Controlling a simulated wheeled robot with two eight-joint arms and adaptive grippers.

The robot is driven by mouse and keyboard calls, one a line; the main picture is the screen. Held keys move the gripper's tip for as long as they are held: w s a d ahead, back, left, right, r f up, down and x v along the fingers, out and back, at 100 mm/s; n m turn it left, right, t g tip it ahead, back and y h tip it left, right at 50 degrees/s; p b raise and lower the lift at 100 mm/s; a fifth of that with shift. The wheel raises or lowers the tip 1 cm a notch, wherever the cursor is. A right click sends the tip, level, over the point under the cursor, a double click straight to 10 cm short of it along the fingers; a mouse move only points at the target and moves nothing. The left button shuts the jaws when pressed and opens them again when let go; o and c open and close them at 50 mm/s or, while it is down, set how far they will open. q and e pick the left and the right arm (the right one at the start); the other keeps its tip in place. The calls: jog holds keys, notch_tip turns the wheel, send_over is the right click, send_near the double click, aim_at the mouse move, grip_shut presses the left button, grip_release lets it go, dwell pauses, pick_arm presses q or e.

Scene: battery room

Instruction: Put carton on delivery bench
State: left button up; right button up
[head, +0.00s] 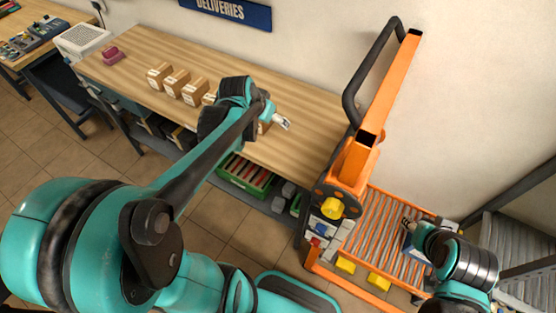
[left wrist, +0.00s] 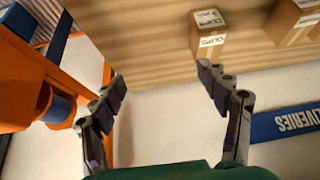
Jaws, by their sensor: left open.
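The delivery bench (head: 300,150) is a long wooden-topped bench against the wall, under a blue "DELIVERIES" sign. Several brown cartons (head: 173,81) stand in a row on it. My left gripper (head: 283,122) is over the bench, open, with nothing between its fingers. A small carton (head: 264,127) shows partly behind it, mostly hidden by my arm. In the left wrist view, a carton labelled "CLIPS" (left wrist: 208,32) stands on the bench beyond the open fingers (left wrist: 160,85), apart from them. My right gripper (head: 408,225) is above the roller bed at the lower right; its fingers are too small to read.
An orange lift frame (head: 385,85) with a black handle stands at the bench's right end. Its roller bed (head: 385,225) is beside small boxes and yellow blocks. A green crate (head: 245,172) sits on the shelf below the bench. The bench's right part is clear.

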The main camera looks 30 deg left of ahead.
pick_arm(q)
jog(key=s+d+r, duration=0.1)
jog(key=s+d, duration=0.9)
jog(key=s, duration=0.5)
jog(key=shift+d+t, duration=0.35)
jog(key=shift+t, duration=0.05)
jog(key=shift+s, duration=0.1)
